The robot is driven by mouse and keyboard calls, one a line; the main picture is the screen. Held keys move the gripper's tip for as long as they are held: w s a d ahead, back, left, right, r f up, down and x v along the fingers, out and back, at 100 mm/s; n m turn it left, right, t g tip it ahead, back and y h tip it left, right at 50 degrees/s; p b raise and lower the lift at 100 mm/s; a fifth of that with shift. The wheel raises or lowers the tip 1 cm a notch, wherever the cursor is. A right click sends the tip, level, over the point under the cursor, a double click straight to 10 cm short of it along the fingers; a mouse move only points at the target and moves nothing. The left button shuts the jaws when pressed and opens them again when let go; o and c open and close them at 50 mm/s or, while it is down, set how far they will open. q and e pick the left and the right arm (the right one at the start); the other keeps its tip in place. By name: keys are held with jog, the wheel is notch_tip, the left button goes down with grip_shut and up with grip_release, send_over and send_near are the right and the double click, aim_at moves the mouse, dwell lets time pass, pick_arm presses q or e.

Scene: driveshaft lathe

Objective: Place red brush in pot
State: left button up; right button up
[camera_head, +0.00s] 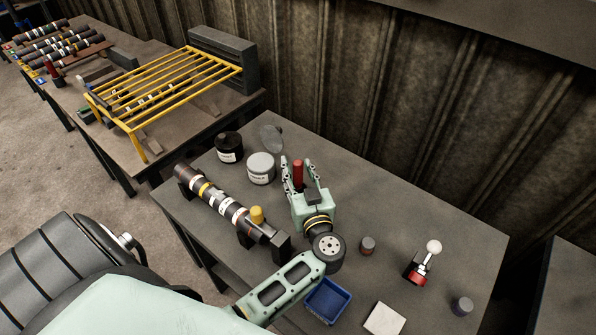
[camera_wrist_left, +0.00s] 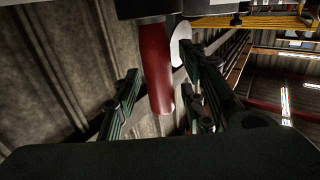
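The red brush (camera_head: 298,172) shows as a red upright handle between the fingers of my left gripper (camera_head: 301,174). In the left wrist view the red handle (camera_wrist_left: 156,70) hangs between the two spread dark fingers (camera_wrist_left: 158,108), with a visible gap on the left side. The gripper looks open around it; contact on the right is unclear. The brush's other end is hidden by a dark shape at the top. A black pot (camera_head: 229,147) and a light grey labelled pot (camera_head: 260,168) stand left of the gripper. My right gripper is in neither view.
A grey disc (camera_head: 271,138) stands behind the pots. A banded driveshaft (camera_head: 219,201) lies on supports in front, beside a yellow object (camera_head: 257,215). A blue bin (camera_head: 327,300), white square (camera_head: 385,319) and red-based lever (camera_head: 417,270) are nearer. The table's back right is free.

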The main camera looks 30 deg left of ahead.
pick_arm(q)
jog(key=b+v, duration=0.2)
jog(key=v, duration=0.5)
jog(key=shift+s, duration=0.55)
